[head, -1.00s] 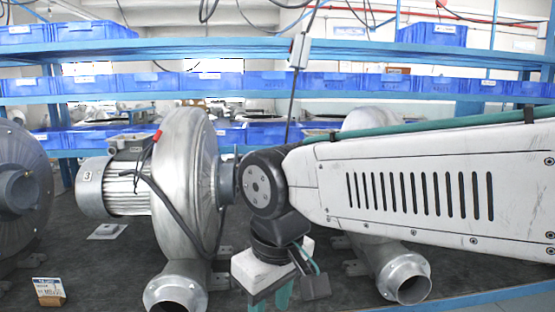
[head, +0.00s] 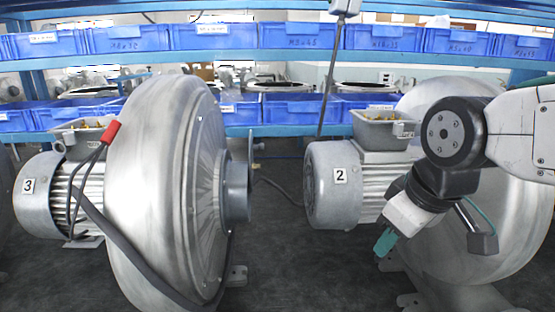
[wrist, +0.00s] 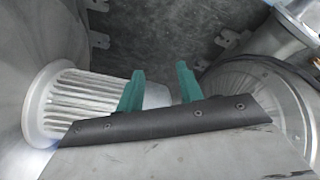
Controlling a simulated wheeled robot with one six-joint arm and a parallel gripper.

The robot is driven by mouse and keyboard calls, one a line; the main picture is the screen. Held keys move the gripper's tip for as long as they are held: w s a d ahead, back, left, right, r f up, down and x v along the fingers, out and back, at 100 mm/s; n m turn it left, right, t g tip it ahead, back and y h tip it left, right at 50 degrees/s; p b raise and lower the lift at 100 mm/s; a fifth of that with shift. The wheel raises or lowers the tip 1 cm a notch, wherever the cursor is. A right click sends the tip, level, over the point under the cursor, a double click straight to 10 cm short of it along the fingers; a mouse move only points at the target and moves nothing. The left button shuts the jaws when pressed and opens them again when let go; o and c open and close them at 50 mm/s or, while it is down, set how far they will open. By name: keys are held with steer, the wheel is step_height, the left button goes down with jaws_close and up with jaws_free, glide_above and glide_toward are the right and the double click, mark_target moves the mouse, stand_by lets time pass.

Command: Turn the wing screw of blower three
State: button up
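Blower three (head: 165,190) stands at the left in the head view, with a big round silver housing, a ribbed motor (head: 85,195) labelled "3" and a grey pipe stub (head: 237,192) facing right. A small fitting (head: 256,147) shows behind the stub; I cannot tell if it is the wing screw. My gripper (head: 385,243) is to the right of blower three, in front of blower two, and points down and left. In the wrist view my gripper (wrist: 158,85) has its two green fingers apart with nothing seen between them.
Blower two's motor (head: 335,185), labelled "2", and its large housing (head: 505,215) are close behind my gripper. Dark bench top (head: 275,270) is bare between the blowers. A cable (head: 105,225) with a red end hangs on blower three. Shelves with blue bins (head: 210,36) stand behind.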

steer(key=w+a+r+n+t+y, duration=0.2)
steer(key=w+a+r+n+t, duration=0.1)
steer(key=w+a+n, duration=0.65)
steer(key=n+t+y, duration=0.2)
steer(key=n+t, duration=0.1)
steer(key=n, duration=0.1)
glide_toward(260, 165)
steer(key=w, duration=0.2)
steer(key=x, duration=0.7)
steer(key=shift+s+a+f, duration=0.3)
steer(key=shift+s+f, duration=0.05)
steer(key=shift+f, duration=0.05)
steer(key=shift+w+a+f, duration=0.1)
steer(key=shift+w+f, duration=0.1)
steer(key=shift+w, duration=0.1)
steer(key=shift+c, duration=0.4)
jaws_close()
